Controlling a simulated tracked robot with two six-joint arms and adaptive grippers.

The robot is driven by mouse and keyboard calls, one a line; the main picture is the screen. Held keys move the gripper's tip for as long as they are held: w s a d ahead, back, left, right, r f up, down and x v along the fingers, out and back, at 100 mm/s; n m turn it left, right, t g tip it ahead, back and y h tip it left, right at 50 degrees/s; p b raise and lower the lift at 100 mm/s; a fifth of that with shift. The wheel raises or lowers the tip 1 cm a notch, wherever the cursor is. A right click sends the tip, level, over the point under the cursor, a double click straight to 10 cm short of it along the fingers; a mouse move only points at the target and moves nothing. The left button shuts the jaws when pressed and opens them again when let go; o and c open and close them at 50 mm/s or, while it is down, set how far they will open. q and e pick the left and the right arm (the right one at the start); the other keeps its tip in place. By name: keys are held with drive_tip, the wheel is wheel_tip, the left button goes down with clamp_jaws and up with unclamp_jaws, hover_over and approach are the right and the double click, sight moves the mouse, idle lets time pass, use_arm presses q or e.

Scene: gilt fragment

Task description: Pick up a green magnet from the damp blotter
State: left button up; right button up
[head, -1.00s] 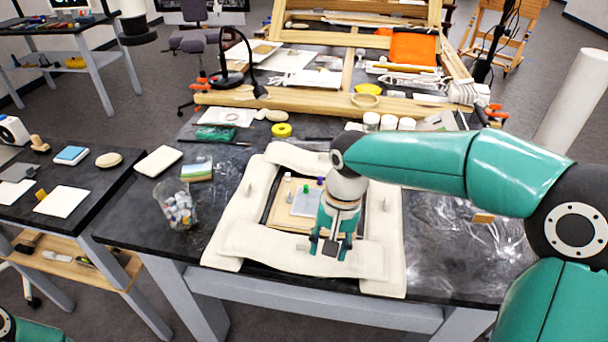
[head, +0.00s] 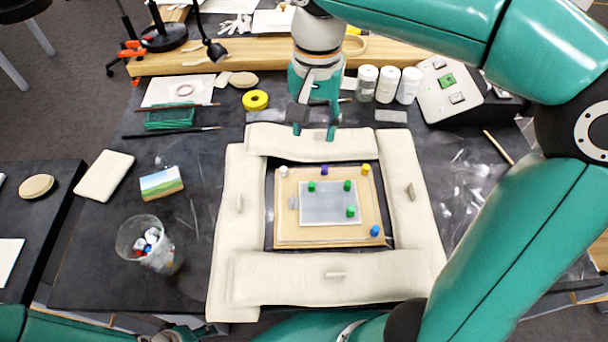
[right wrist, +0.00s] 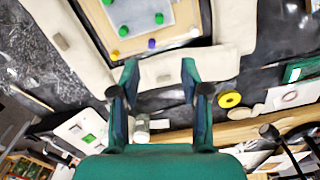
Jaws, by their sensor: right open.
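Three green magnets (head: 311,187) (head: 347,186) (head: 351,211) stand on the pale grey-blue damp blotter (head: 325,212), which lies on a tan board (head: 290,236). The green magnets also show in the right wrist view (right wrist: 124,31). My right gripper (head: 314,133) is open and empty, over the far side of the padded frame, behind the blotter and apart from the magnets. Its two spread fingers (right wrist: 160,78) show in the right wrist view with nothing between them. Only part of my left arm shows at the bottom left; its fingers are not seen.
Cream padded bars (head: 232,215) surround the board. White, yellow and blue magnets (head: 375,231) sit near the board's edges. A clear cup (head: 150,255) of small pieces stands left. Several white jars (head: 408,86) and a yellow ring (head: 255,100) are behind. The table left of the bars has free room.

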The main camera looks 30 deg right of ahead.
hover_over(312, 184)
drive_tip(key=f, duration=0.6)
drive_tip(key=f+b, duration=0.1)
drive_tip(key=f, duration=0.3)
drive_tip(key=shift+w+d, duration=0.25)
drive_tip(key=shift+w, duration=0.1)
drive_tip(key=shift+s+a+f, duration=0.1)
drive_tip(key=shift+s+f, duration=0.05)
drive_tip(key=shift+f, duration=0.85)
drive_tip(key=shift+s+a+f, duration=0.1)
drive_tip(key=shift+f, duration=0.9)
drive_tip(key=shift+s+a+f, duration=0.1)
drive_tip(key=shift+s+f, duration=0.05)
drive_tip(key=shift+f, duration=0.85)
drive_tip(key=shift+c, duration=0.4)
drive_tip(key=c, duration=0.7)
